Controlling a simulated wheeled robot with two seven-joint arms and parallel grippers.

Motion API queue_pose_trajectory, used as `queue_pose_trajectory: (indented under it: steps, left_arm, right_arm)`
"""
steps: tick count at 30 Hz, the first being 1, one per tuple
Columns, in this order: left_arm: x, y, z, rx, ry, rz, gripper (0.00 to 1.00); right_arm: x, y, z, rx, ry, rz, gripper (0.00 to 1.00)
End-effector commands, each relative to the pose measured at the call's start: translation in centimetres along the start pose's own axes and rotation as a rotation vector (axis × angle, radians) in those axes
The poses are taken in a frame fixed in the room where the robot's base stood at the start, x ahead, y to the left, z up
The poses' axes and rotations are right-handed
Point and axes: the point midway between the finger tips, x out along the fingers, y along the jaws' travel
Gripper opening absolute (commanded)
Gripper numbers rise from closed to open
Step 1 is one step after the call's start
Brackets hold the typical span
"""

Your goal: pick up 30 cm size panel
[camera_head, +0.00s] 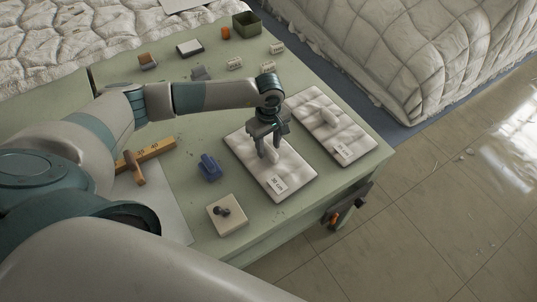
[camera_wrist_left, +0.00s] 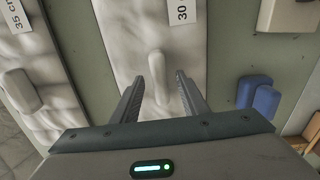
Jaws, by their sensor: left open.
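The 30 cm panel (camera_head: 288,178) is a pale quilted slab with a raised grip and a "30" label, lying flat on the green table. My left gripper (camera_head: 269,152) is over it, pointing down, its fingers open around the raised grip. In the left wrist view the panel (camera_wrist_left: 130,40) lies below the gripper (camera_wrist_left: 158,95), and the pale grip (camera_wrist_left: 154,75) stands between the two open fingers. Whether the fingers touch it I cannot tell. My right gripper is not in view.
A similar panel labelled 35 cm (camera_head: 355,148) lies to the right. A blue clamp-like object (camera_head: 209,167), a beige block with a dark knob (camera_head: 227,214) and a wooden ruler with a hammer-like tool (camera_head: 155,150) lie left.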

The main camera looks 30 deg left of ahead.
Motion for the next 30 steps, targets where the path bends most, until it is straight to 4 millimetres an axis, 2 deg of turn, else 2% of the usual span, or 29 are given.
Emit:
queue_pose_trajectory:
  steps: [6, 7, 11, 12, 23, 30]
  left_arm:
    - [0.0, 0.0, 0.0, 0.0, 0.0, 0.0, 0.41]
    - [0.0, 0.0, 0.0, 0.0, 0.0, 0.0, 0.36]
    - [-0.1, 0.0, 0.0, 0.0, 0.0, 0.0, 0.05]
    - [-0.1, 0.0, 0.0, 0.0, 0.0, 0.0, 0.0]
    - [-0.2, 0.1, 0.0, 0.0, 0.0, 0.002, 0.0]
    - [-1.6, 0.1, -0.1, 0.001, 0.001, 0.005, 0.0]
  right_arm:
    - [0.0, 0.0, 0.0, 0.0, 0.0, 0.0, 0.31]
    - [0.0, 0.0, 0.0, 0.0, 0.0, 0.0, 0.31]
    - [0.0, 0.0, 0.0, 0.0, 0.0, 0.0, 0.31]
    - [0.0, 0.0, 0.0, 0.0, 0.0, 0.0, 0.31]
    - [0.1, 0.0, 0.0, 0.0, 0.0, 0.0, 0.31]
    - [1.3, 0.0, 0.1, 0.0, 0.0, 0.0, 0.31]
